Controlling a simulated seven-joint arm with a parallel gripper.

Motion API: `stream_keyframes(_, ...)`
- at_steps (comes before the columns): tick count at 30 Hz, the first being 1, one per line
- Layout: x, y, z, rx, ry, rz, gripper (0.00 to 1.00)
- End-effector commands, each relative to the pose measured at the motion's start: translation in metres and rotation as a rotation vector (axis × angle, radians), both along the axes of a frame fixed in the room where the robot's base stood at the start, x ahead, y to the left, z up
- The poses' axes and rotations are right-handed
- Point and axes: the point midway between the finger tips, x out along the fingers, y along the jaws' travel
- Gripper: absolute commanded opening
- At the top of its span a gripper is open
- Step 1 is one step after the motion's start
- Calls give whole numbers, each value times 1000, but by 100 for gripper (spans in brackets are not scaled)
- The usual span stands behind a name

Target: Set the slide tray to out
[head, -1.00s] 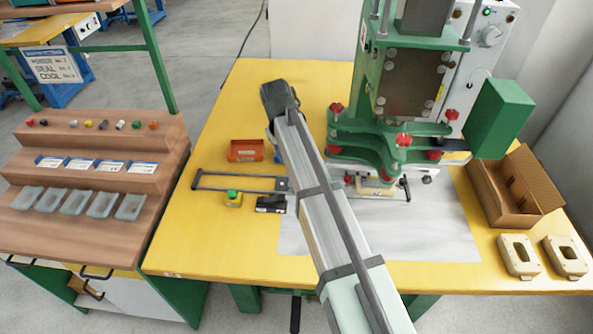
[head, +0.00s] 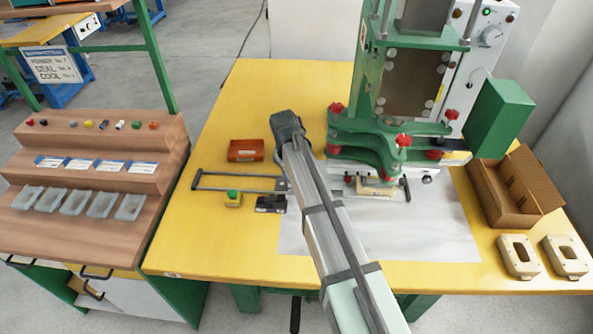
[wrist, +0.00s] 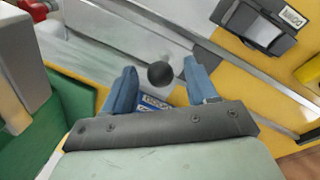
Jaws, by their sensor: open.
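My gripper (head: 288,125) is left of the green press, its fingertips hidden in the head view. In the wrist view the two blue fingers of my gripper (wrist: 160,74) are open, with a round black knob (wrist: 160,75) between their tips. I cannot tell if they touch it. The knob sits at the end of a pale grey strip and is hidden in the head view. The slide tray (head: 355,188) seems to be the light plate under the press, carrying a cream part (head: 376,189). Metal rails (head: 235,189) extend left of the press.
The green press (head: 375,135) stands close on the right. A cardboard box (head: 515,190) is at far right.

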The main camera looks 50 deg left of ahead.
Motion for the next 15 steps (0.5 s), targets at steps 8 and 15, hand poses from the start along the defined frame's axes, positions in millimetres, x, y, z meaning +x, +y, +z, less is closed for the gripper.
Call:
stream_keyframes(8,0,0,0,0,0,0,37)
stream_keyframes(15,0,0,0,0,0,0,14)
